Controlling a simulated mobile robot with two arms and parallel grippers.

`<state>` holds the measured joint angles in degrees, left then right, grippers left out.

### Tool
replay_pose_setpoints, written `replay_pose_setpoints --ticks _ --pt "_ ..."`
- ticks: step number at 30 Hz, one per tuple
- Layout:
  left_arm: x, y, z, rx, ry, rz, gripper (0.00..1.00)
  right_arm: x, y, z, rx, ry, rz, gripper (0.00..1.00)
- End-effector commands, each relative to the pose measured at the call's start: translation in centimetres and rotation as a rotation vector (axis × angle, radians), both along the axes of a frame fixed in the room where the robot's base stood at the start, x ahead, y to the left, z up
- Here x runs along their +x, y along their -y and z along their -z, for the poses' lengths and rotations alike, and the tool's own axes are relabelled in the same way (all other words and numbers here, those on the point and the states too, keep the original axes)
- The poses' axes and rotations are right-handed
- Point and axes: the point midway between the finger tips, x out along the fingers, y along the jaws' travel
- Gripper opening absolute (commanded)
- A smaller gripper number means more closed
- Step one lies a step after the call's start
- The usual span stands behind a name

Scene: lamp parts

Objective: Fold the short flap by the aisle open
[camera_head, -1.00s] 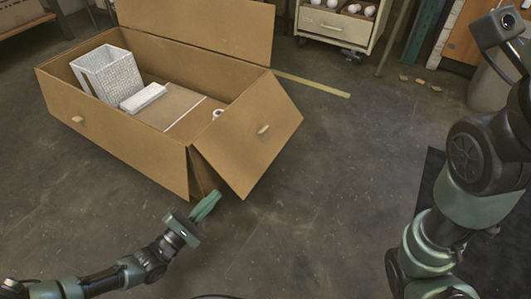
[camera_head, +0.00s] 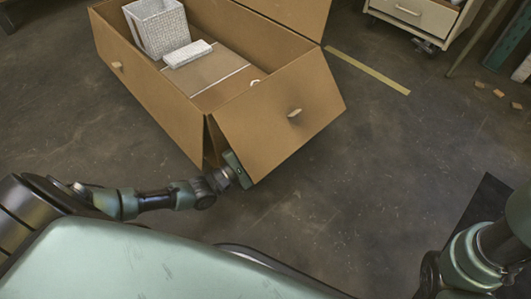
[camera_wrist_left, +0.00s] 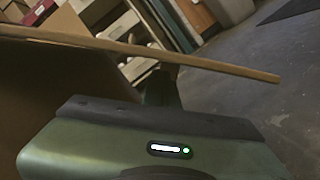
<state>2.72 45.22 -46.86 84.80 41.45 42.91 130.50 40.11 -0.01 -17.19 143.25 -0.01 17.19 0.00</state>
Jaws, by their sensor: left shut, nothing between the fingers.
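The cardboard box (camera_head: 150,92) stands open on the floor in the head view. My right gripper is out of view.
In the box are a white woven shade (camera_head: 158,27) and a white block (camera_head: 188,54). A long flap (camera_head: 290,12) stands up at the back. A yellow floor strip (camera_head: 368,71) and a drawer cabinet (camera_head: 415,14) lie beyond. Floor right of the flap is clear.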

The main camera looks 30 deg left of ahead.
Motion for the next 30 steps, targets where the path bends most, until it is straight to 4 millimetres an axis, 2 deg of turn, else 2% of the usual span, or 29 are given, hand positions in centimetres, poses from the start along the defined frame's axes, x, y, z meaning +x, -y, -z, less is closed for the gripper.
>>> replay_pose_setpoints --ticks 1,3,7,12,24,30 --pt "0.9 0.5 0.3 -0.003 0.004 0.001 0.0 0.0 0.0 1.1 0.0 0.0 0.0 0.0" --pt "1.9 1.2 0.0 -0.004 0.003 0.001 0.0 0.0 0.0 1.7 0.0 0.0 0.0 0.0" --pt "3.4 2.0 -0.4 -0.002 0.003 -0.001 0.0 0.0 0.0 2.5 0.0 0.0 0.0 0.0" --pt "4.3 2.5 -0.8 -0.001 0.001 0.0 0.0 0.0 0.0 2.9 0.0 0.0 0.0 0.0" --pt "4.4 2.6 -0.9 -0.001 0.0 0.0 0.0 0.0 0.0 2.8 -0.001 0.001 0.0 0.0" --pt "3.4 3.5 -1.6 -0.002 -0.003 0.0 0.0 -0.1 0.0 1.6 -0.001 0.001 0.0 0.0"
